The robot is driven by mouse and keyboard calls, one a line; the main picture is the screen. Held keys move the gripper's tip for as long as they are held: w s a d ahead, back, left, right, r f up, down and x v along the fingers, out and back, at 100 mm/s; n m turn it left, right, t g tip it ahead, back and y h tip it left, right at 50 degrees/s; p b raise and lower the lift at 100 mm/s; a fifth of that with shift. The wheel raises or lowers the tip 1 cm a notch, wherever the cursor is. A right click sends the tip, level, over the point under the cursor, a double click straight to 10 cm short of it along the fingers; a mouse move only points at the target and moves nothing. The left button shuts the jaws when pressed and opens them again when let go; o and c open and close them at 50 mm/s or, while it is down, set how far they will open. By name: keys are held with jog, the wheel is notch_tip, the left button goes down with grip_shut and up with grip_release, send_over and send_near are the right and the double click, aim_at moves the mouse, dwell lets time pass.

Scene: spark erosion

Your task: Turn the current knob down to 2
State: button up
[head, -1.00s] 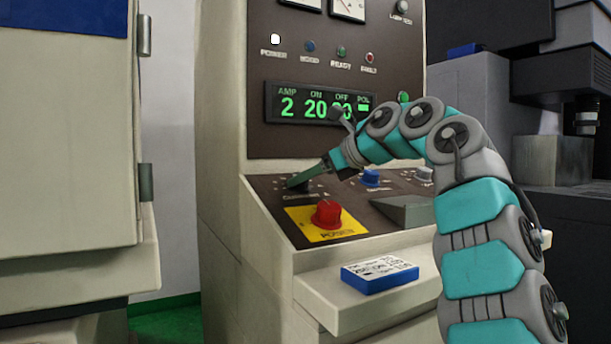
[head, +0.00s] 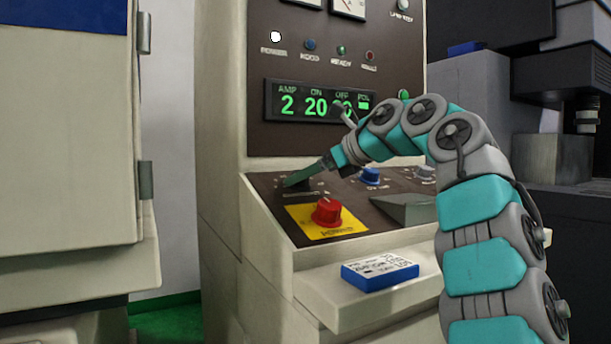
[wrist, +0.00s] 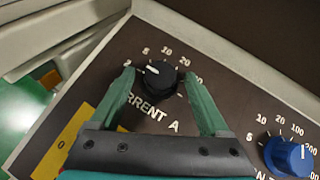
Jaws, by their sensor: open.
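The black current knob (wrist: 160,80) sits on the sloped brown panel, with "CURRENT A" printed below it in the wrist view. Its white pointer line is towards the upper left, at about the 2 mark. My gripper (wrist: 158,75) is open, with one green finger on each side of the knob and a visible gap at each side. In the head view my gripper (head: 304,178) reaches down to the panel's left part and largely hides the knob. The green display (head: 316,103) reads AMP 2 and ON 20; the OFF value is partly covered by my arm.
A blue knob (wrist: 287,153) is to the right of the current knob. A red knob (head: 326,211) on a yellow plate (head: 312,229) is in front. A blue-edged card block (head: 380,271) lies on the ledge below. A cream cabinet (head: 65,150) stands at left.

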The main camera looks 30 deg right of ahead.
jog(key=v, duration=0.7)
jog(key=shift+s+d+r, duration=0.1)
jog(key=shift+s, duration=0.1)
